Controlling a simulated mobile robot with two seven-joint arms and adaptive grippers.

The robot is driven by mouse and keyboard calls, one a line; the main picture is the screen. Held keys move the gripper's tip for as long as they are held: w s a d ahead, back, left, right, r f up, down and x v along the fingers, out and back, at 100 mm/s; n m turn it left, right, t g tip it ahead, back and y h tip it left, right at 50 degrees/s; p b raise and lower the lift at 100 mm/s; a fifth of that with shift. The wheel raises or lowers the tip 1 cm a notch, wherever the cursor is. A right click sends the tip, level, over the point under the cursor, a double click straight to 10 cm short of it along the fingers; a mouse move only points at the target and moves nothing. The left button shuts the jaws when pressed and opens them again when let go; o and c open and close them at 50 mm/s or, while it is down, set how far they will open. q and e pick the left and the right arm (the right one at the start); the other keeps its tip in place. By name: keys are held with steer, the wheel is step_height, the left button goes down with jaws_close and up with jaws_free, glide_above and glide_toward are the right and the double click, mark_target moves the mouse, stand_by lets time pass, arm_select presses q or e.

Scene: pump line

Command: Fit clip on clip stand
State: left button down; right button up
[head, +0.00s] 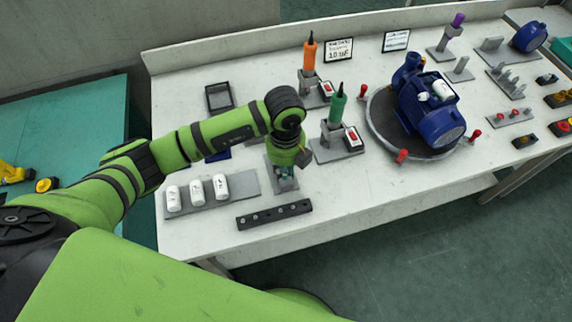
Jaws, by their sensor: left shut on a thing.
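My left arm reaches in from the left over the white bench. Its gripper (284,171) points down at a small grey stand (290,189), which I take to be the clip stand. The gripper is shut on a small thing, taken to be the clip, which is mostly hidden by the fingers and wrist. I cannot tell whether the clip touches the stand or is seated on it. My right gripper is not in view.
A grey plate with white cylinders (221,187) stands left of the gripper, and a black bar (274,214) lies in front. A green screwdriver (337,106) in its holder is close on the right. A blue pump (430,105) sits on a round turntable (384,129) farther right.

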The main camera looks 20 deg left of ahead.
arm_select(q)
steer(key=shift+f+b, duration=0.7)
steer(key=shift+f, duration=0.55)
steer(key=shift+f, duration=0.15)
stand_by(0.4)
steer(key=c, duration=1.3)
jaws_free()
steer(key=shift+o, duration=0.2)
steer(key=shift+r+p, duration=2.3)
steer(key=shift+r, duration=0.8)
step_height(320, 180, up, 12)
